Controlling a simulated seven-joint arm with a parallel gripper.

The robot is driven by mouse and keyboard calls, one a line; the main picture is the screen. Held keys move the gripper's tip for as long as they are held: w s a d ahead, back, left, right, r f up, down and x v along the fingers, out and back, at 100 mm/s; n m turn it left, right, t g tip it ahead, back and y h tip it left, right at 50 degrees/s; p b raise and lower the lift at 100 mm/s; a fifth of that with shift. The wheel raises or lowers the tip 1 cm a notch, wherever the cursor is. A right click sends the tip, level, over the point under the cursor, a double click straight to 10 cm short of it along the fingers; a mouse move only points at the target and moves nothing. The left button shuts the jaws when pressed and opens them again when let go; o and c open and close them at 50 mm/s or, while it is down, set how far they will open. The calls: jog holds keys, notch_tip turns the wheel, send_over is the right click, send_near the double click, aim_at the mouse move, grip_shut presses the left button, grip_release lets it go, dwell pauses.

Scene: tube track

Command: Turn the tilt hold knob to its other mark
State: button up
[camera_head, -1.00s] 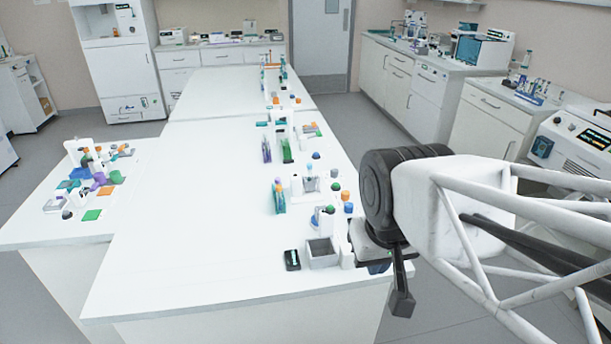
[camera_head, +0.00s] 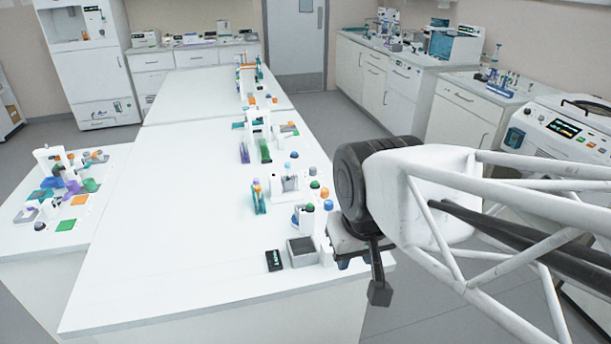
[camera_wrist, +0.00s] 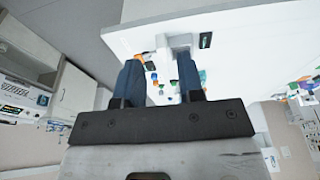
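I cannot make out a tilt hold knob or its marks in either view; the parts on the benches are too small to tell. My gripper (camera_head: 352,264) hangs at the right edge of the long white bench (camera_head: 180,260), beside a grey open box (camera_head: 301,252), partly hidden by my own wrist in the head view. In the wrist view my gripper (camera_wrist: 159,64) has two dark blue fingers set well apart, with bench items seen beyond the gap and nothing held between them.
A black device with a small display (camera_head: 274,260) lies left of the grey box. Several small stands and coloured caps line the bench's right side. A side bench (camera_head: 50,245) holds more parts. A machine with a display (camera_head: 565,128) stands at right. The long bench's left half is clear.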

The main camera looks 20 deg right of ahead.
jog(key=shift+o, duration=1.2)
jog(key=shift+w+r, duration=0.1)
jog(key=shift+w, duration=0.3)
jog(key=shift+o, duration=0.5)
jog(key=w+d+m, duration=0.1)
jog(key=w, duration=0.9)
jog(key=shift+w+d+r+g, duration=0.25)
jog(key=shift+d+r+g, duration=0.05)
jog(key=shift+r, duration=0.15)
jog(key=m+g, duration=0.2)
jog(key=m, duration=0.2)
send_over(325, 190)
jog(key=f, duration=1.3)
jog(key=shift+s+a+f, duration=0.1)
jog(key=shift+s+f, duration=0.1)
jog(key=shift+f, duration=0.15)
jog(key=shift+w+f, duration=0.35)
jog(key=shift+f, duration=3.9)
